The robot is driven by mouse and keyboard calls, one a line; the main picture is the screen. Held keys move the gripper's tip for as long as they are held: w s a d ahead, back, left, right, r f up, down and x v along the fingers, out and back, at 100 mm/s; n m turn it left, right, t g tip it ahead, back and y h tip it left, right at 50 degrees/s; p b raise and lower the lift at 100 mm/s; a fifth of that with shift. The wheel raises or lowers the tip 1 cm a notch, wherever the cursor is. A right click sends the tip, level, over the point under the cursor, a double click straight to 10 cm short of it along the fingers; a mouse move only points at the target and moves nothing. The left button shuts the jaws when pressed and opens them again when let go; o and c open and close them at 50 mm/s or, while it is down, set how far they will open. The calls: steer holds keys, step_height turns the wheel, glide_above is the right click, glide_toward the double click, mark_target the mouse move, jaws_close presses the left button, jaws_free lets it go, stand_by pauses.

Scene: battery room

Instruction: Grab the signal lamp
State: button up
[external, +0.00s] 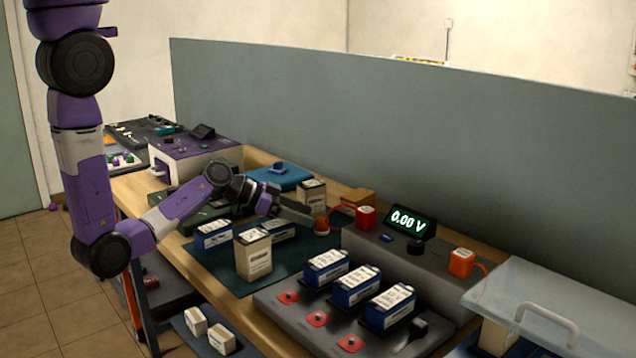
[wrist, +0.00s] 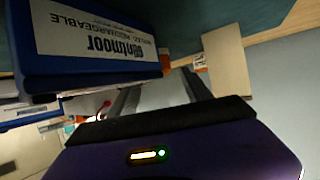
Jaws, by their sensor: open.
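A small orange-brown rounded thing (external: 320,226) stands at the tips of my gripper in the external view. It looks like the signal lamp, but it is too small to be sure. My gripper (external: 308,218) reaches in from the left, low over the bench, with its fingers pointing right. In the wrist view, the fingers of my gripper (wrist: 162,80) are spread apart, with nothing clearly held between them. A blue-and-white battery (wrist: 100,45) fills the upper left there and hides part of the space ahead. I cannot tell whether the fingers touch the lamp.
A cream battery (external: 254,255) and blue batteries (external: 214,235) stand on the dark mat. A grey partition (external: 400,130) rises behind the bench.

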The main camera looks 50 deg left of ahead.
mark_target(318, 218)
steer(key=p+x, duration=0.1)
steer(key=x, duration=0.3)
steer(key=shift+w, duration=0.15)
jaws_close()
